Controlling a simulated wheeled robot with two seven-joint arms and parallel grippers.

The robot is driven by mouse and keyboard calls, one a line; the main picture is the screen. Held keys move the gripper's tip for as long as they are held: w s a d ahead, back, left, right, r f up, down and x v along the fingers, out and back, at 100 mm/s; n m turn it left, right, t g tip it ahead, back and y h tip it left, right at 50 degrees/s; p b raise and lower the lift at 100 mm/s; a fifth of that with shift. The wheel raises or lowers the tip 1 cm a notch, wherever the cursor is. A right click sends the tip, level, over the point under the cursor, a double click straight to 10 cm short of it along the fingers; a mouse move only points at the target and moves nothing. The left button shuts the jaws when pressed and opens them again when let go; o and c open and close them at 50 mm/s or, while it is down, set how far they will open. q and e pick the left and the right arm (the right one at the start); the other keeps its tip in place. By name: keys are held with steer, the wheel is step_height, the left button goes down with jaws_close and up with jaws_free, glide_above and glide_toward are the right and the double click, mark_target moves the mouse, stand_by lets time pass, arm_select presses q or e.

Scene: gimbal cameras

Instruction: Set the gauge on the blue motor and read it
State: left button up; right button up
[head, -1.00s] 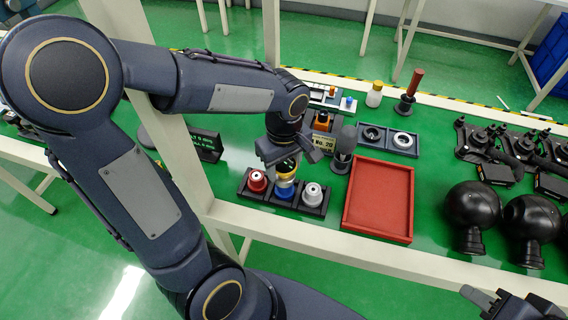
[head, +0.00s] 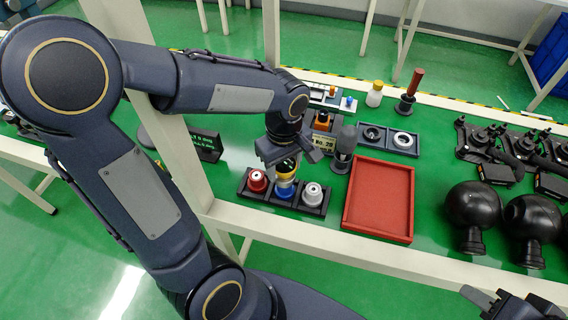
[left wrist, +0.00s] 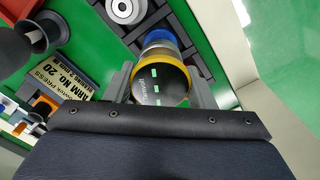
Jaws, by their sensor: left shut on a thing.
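My left gripper (head: 285,158) is shut on the gauge, which has a yellow rim and a dark face (left wrist: 150,88) with green marks too small to read. The gauge (head: 286,168) is upright over the blue motor (head: 283,190), the middle one in a dark rack (head: 268,199). They look in line and very close; I cannot tell whether they touch. The blue motor also shows behind the gauge in the left wrist view (left wrist: 157,36). A red motor (head: 257,181) is left of it and a white motor (head: 312,193) right. My right gripper (head: 488,299) is at the lower right, partly cut off.
An empty red tray (head: 380,198) lies right of the rack. A grey-topped post (head: 344,147), a dark tray with two rings (head: 388,138) and a sign (left wrist: 62,75) stand behind. A black display (head: 205,144) is at left. Black round fixtures (head: 473,212) are at right.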

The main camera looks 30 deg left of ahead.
mark_target(284, 163)
arm_select(q)
steer(key=shift+f+b, duration=1)
steer(key=shift+f, duration=0.25)
steer(key=o, duration=1.2)
steer(key=shift+r, duration=0.1)
step_height(284, 163, up, 8)
steer(key=shift+f+p, duration=0.1)
steer(key=shift+p, duration=0.5)
steer(key=shift+s+a+r, duration=0.1)
steer(key=shift+s+r, duration=0.1)
steer(key=shift+s, duration=0.15)
steer(key=s+r+m+t+h+p, duration=0.1)
steer(key=s+m+t, duration=0.1)
steer(key=s+m, duration=0.1)
steer(key=s+d+r+m+t+h+p, duration=0.1)
steer(key=s+m, duration=0.3)
steer(key=s+r+m+t+h+p, duration=0.1)
steer(key=s+m+t, duration=0.1)
steer(key=s+m, duration=0.1)
steer(key=shift+s+d+r+m+t+h, duration=0.15)
steer(key=shift+s+m+t+h, duration=0.2)
steer(key=shift+s, duration=0.25)
